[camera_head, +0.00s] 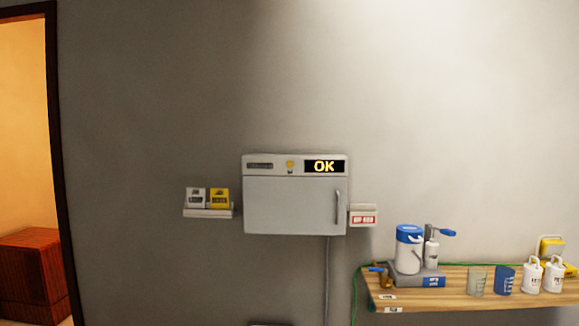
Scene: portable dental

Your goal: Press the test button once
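A light grey box with a closed door (290,204) is fixed to the wall near the middle of the head view. Its top panel has a dark label strip (260,166) at the left and a lit display (324,166) reading "OK" at the right. Between them is a small round yellow button or lamp (290,164) with a tiny mark below it. I cannot tell for certain whether this is the test button. A vertical handle (337,205) is on the door's right side. Neither of my grippers is in view.
A small ledge (207,213) left of the box holds a white and a yellow packet. A red-and-white labelled holder (363,216) is at its right. A wooden shelf (455,290) at lower right bears a blue-and-white jug (408,247), pump bottle and several containers. A doorway is far left.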

